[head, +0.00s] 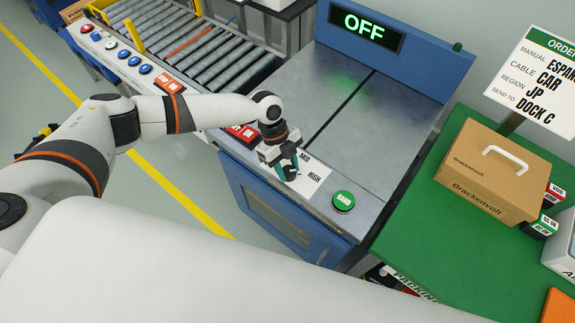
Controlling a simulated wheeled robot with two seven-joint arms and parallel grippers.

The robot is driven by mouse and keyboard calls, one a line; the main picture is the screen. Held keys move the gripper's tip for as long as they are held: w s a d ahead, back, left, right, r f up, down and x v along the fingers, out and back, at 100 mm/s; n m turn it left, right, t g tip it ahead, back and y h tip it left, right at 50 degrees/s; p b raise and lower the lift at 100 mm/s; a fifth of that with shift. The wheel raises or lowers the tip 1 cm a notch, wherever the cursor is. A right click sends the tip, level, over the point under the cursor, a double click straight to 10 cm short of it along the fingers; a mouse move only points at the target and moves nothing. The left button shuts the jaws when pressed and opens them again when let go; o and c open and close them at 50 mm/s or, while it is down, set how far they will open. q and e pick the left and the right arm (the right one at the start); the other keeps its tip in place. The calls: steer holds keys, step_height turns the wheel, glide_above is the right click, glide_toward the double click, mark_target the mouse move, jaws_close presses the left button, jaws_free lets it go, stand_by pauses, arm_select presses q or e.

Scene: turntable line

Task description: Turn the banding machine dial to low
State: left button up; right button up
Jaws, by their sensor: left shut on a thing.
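The banding machine (312,105) has a steel top, and its blue display panel (366,27) reads OFF in green. A white dial label (313,176) on its front edge shows MID and HIGH; the rest of the label is covered. My left gripper (289,171) points down over the label's left part and is shut on the dial. My right gripper is out of view.
A green BAND button (343,201) sits right of the label, and a red button plate (241,132) lies left of it. A roller conveyor (190,45) joins at the left. A cardboard box (487,172) stands on the green table (440,240) at right, before an order sign (535,80).

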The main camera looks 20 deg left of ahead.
arm_select(q)
steer(key=n+p, duration=0.1)
steer(key=n, duration=0.1)
steer(key=n+t+p, duration=0.1)
steer(key=n+p, duration=0.1)
steer(key=shift+s+r+t+h, duration=0.2)
steer(key=shift+t+h, duration=0.1)
steer(key=n+p, duration=0.2)
steer(key=n+t+p, duration=0.1)
steer(key=n, duration=0.1)
steer(key=shift+s+t+p, duration=0.1)
steer(key=shift+t+p, duration=0.2)
steer(key=shift+p, duration=0.1)
steer(key=n+t+p, duration=0.1)
steer(key=n+p, duration=0.1)
steer(key=n, duration=0.1)
steer(key=n+t+y+p, duration=0.1)
steer(key=n+p, duration=0.1)
steer(key=p, duration=0.1)
steer(key=shift+s+r+n, duration=0.1)
steer(key=shift+n, duration=0.3)
steer(key=n+p, duration=0.2)
steer(key=shift+d+n+t+y, duration=0.1)
steer(key=shift+n+t+y, duration=0.3)
steer(key=shift+n+p, duration=0.5)
steer(key=shift+p, duration=0.15)
steer(key=shift+f, duration=0.25)
steer(key=o, duration=1)
